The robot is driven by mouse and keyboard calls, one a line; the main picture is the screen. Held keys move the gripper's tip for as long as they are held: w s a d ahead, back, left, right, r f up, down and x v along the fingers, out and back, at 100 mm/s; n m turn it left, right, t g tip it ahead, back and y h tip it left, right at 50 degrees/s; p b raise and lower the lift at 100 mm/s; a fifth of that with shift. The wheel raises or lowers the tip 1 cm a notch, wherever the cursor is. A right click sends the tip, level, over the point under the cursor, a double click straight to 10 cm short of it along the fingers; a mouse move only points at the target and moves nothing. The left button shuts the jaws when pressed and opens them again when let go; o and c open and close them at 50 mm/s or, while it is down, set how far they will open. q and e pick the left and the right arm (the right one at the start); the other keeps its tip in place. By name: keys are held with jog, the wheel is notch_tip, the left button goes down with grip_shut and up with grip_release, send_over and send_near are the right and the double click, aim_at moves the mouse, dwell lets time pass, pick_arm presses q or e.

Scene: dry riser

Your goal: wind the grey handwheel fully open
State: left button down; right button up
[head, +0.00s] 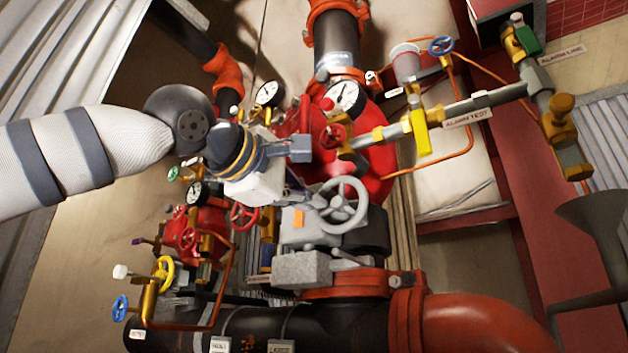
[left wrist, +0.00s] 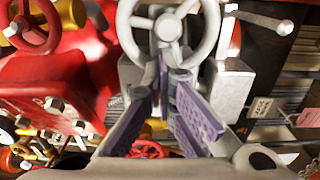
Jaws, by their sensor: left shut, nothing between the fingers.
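The grey handwheel (head: 341,204) has three spokes and a round hub. It sits on a grey valve gearbox (head: 318,232) near the middle of the head view. It also shows at the top of the left wrist view (left wrist: 168,27). My left gripper (head: 314,199) is just left of the wheel, its fingers pointing towards the rim. In the left wrist view its purple-padded fingers (left wrist: 170,72) come together at the wheel's lower rim, with nothing between them. I cannot tell whether they touch the rim. My right gripper is out of view.
Red valve body (head: 375,160) with a pressure gauge (head: 344,98) stands behind the wheel. Small red handwheel (head: 243,216) and copper tubing crowd the left. A yellow-handled valve (head: 420,132) is at the upper right. A thick red pipe elbow (head: 480,325) lies below.

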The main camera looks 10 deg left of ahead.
aim_at(321, 224)
pick_arm(q)
jog(key=shift+w+d+f, duration=0.1)
jog(key=shift+w+f, duration=0.1)
jog(key=shift+f, duration=0.9)
jog(key=shift+s+d+f, duration=0.15)
jog(key=shift+d+f, duration=0.3)
jog(key=shift+f, duration=0.2)
jog(key=v, duration=0.4)
jog(key=shift+d+r, duration=0.1)
jog(key=shift+r, duration=0.1)
